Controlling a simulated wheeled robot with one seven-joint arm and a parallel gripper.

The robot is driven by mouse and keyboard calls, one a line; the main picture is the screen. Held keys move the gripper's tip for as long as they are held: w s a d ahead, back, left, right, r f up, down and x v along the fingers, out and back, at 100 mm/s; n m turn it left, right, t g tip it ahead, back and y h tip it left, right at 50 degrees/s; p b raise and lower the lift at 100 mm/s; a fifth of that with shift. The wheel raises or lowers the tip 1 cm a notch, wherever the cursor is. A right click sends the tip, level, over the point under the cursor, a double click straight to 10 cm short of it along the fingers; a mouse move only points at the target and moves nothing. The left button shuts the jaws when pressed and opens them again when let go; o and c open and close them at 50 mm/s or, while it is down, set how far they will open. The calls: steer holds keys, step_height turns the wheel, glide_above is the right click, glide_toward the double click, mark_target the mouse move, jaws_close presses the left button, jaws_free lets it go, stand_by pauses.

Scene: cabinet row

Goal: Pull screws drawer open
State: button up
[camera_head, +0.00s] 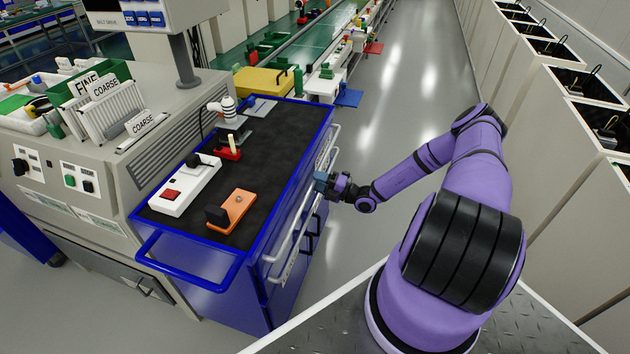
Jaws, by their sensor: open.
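A blue tool cart (245,281) with a black top stands left of my arm. Its drawer fronts face right and carry long pale bar handles (290,222). The drawers look shut at this angle. Labels on the fronts are too small to read, so I cannot tell which is the screws drawer. My gripper (322,182) is open at the cart's right side, close to the upper handles. I cannot tell whether it touches a handle or has one between its fingers.
A grey machine (100,165) stands behind the cart on the left. Pale cabinets (560,180) line the right. The aisle floor (405,70) is clear.

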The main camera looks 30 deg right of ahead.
steer(key=shift+w+a+r, duration=0.1)
steer(key=shift+w+a, duration=0.25)
steer(key=shift+w, duration=0.1)
jaws_close()
steer(key=shift+s+d, duration=0.1)
steer(key=shift+s, duration=0.05)
steer(key=r+v, duration=0.2)
steer(key=v, duration=1)
steer(key=r+v, duration=0.3)
steer(key=v, duration=1)
steer(key=shift+v, duration=0.8)
steer(key=shift+r, duration=0.1)
jaws_free()
